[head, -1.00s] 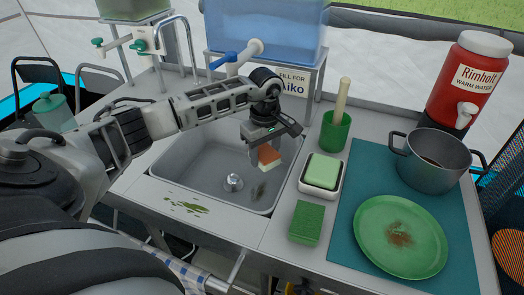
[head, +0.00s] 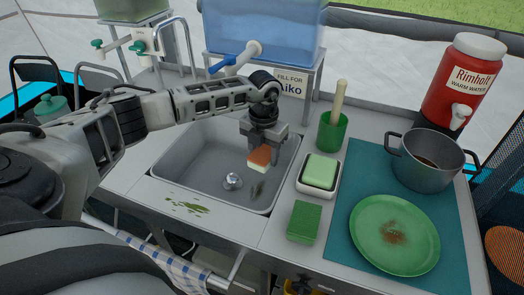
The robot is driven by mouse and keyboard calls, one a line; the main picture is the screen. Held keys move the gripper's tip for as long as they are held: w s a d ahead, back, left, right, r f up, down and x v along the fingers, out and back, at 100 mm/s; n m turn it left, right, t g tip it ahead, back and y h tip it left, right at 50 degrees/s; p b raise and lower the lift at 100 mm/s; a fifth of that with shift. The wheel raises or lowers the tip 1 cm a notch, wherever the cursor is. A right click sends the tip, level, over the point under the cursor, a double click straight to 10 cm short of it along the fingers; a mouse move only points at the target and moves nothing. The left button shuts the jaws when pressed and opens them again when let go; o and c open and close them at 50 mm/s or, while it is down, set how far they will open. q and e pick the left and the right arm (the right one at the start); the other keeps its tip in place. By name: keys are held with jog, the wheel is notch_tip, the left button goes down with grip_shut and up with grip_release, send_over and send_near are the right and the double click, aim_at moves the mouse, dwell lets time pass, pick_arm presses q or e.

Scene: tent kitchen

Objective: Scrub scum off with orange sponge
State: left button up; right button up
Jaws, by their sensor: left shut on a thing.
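The orange sponge (head: 259,158), with a pale lower layer, is held in my left gripper (head: 262,145). The gripper is shut on it, over the right part of the grey sink basin (head: 195,165). A dark greenish scum patch (head: 258,188) shows on the basin's right inner wall, just below the sponge. A gap seems to lie between sponge and patch. Another green scum patch (head: 186,206) lies on the sink's front ledge. A brown stain (head: 393,238) marks the green plate (head: 370,215). My right gripper does not show.
A green sponge (head: 304,222) lies right of the sink. Behind it are a soap dish with a green block (head: 320,171) and a green cup with a brush (head: 333,132). A pot (head: 425,165) stands on the teal mat (head: 352,180). A blue-handled tap (head: 236,60) overhangs the back.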

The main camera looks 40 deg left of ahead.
pick_arm(q)
jog(key=shift+f+n, duration=0.15)
jog(key=shift+n, duration=0.15)
